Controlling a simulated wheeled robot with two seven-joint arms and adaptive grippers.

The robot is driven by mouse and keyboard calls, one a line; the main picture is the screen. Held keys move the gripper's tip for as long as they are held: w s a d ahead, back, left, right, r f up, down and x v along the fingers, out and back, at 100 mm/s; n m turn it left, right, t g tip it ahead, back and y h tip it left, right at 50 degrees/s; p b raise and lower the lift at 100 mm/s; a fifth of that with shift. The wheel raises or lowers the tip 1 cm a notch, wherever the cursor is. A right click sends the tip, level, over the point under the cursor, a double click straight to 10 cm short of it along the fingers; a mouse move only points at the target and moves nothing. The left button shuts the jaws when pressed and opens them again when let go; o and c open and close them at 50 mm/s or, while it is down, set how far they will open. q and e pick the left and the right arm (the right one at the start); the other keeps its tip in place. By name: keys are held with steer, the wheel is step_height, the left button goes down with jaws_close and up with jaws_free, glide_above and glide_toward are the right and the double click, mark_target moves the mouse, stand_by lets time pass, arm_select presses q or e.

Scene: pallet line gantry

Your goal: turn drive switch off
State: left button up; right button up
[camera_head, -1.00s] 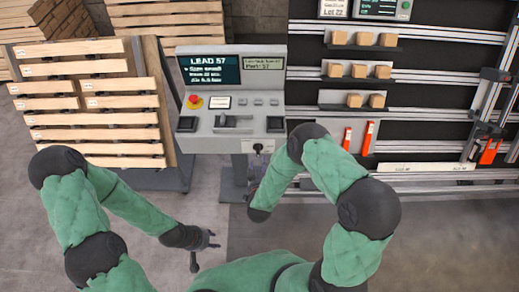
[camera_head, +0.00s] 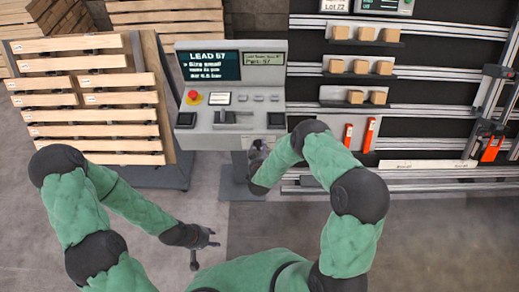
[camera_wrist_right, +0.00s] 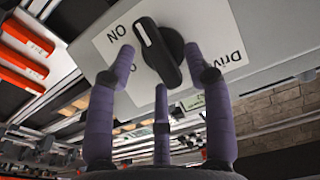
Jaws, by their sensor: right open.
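The drive switch (camera_wrist_right: 158,52) is a black rotary knob on a white label (camera_wrist_right: 110,42) on a grey box face, seen upside down in the right wrist view. The white line on its handle lies at the end beside the word ON. My right gripper (camera_wrist_right: 163,70) is open, with its purple fingers spread around the knob; contact cannot be told. In the head view my right gripper (camera_head: 257,152) is in front of the console's lower front and hides the switch. My left gripper (camera_head: 204,246) is open and empty, low over the floor.
The grey console (camera_head: 205,143) carries screens, a red emergency button (camera_head: 193,97) and small buttons above the switch. A rack of wooden boards (camera_head: 90,115) stands left. A black wall rack (camera_head: 430,120) with blocks and red-orange tools stands right.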

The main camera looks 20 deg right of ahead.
jaws_close()
steer(key=n, duration=0.1)
steer(key=n+h+b, duration=0.1)
steer(key=shift+w+a+n+h, duration=0.1)
steer(key=shift+a+n+h, duration=0.2)
steer(key=shift+a, duration=0.1)
steer(key=shift+w+a+f+n+t+h+b, duration=0.1)
steer(key=shift+a+f+n+t+h+b, duration=0.15)
steer(key=shift+n+h+b, duration=1.2)
steer(key=shift+w+a+f+n+t+h+b, duration=0.1)
steer(key=shift+a+f+n+t+h+b, duration=0.2)
steer(key=shift+n+b, duration=1.3)
steer(key=shift+w+a+f+n+t+h+b, duration=0.2)
steer(key=shift+n+h+b, duration=0.65)
steer(key=shift+n, duration=1.5)
steer(key=shift+s, duration=0.15)
